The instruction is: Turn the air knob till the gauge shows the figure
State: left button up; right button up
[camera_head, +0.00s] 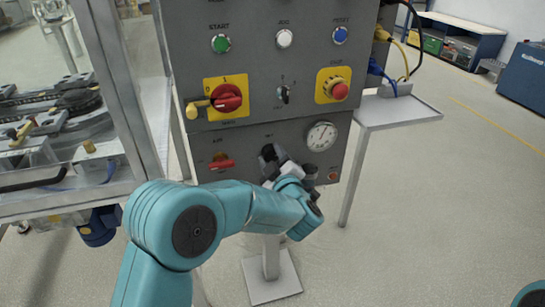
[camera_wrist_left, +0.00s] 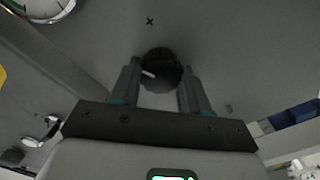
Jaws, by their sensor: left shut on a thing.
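The air knob (camera_wrist_left: 160,66) is a round black knob with a white pointer mark, seen in the left wrist view between my two fingers. My left gripper (camera_head: 271,156) is shut on it at the lower grey panel; in the head view the gripper largely hides the knob. The gauge (camera_head: 321,136) is a round white dial to the upper right of the gripper. Its lower part also shows at the top left of the left wrist view (camera_wrist_left: 38,8). The figures are too small to read. My right gripper is out of view.
A red lever valve (camera_head: 221,163) is left of the gripper on the same panel. Above are a red rotary switch (camera_head: 227,98), a red stop button (camera_head: 340,90) and several push buttons. A small shelf (camera_head: 405,111) juts out at the right. A glazed cell stands left.

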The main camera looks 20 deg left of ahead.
pick_arm(q)
jog(key=o, duration=1.1)
jog(key=shift+c, duration=0.2)
jog(key=p+v, duration=0.1)
jog(key=v, duration=1.5)
jog(key=shift+s, duration=0.1)
